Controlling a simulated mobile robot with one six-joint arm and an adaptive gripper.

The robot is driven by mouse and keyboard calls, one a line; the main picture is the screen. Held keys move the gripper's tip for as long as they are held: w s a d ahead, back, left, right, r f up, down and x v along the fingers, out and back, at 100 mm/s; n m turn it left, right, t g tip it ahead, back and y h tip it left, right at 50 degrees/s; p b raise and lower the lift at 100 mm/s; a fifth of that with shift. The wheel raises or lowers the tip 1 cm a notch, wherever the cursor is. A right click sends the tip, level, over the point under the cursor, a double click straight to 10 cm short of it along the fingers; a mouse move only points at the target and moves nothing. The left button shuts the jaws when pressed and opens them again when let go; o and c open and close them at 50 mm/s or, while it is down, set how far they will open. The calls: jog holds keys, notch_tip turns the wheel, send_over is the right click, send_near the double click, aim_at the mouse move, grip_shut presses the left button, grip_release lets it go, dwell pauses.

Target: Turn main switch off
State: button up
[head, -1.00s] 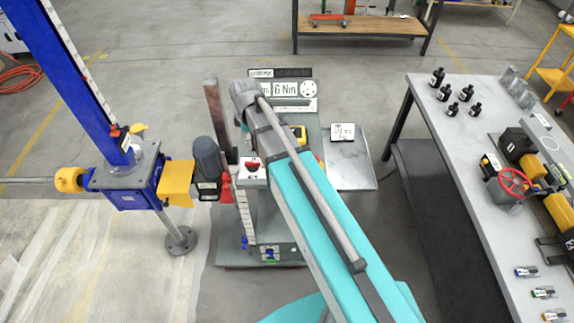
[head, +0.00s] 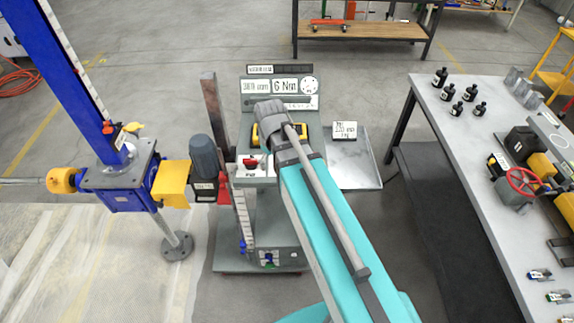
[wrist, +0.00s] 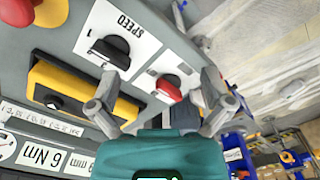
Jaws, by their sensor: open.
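The control panel (wrist: 190,45) fills much of the wrist view. On it are a red knob (wrist: 168,88) on a white plate and a black knob labelled SPEED (wrist: 110,50). The label by the red knob is unreadable, so I cannot tell which one is the main switch. My gripper (wrist: 160,84) is open and empty, its fingers apart on either side of the red knob in the picture; contact is unclear. In the head view the red knob (head: 251,163) shows left of my arm, which hides my gripper.
A blue screw jack (head: 122,185) with a motor (head: 205,156) stands left of the panel. A grey workbench (head: 455,140) with bottles and a red handwheel (head: 522,181) is at right.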

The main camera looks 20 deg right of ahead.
jog(key=s+d+f+m+b, duration=0.3)
jog(key=s+f+m+b, duration=0.1)
jog(key=s+f+m, duration=0.15)
notch_tip(320, 180, up, 10)
jog(key=p, duration=0.9)
jog(key=shift+r, duration=0.15)
dwell(0.6)
notch_tip(320, 180, down, 10)
jog(key=b, duration=0.9)
jog(key=shift+r, duration=0.25)
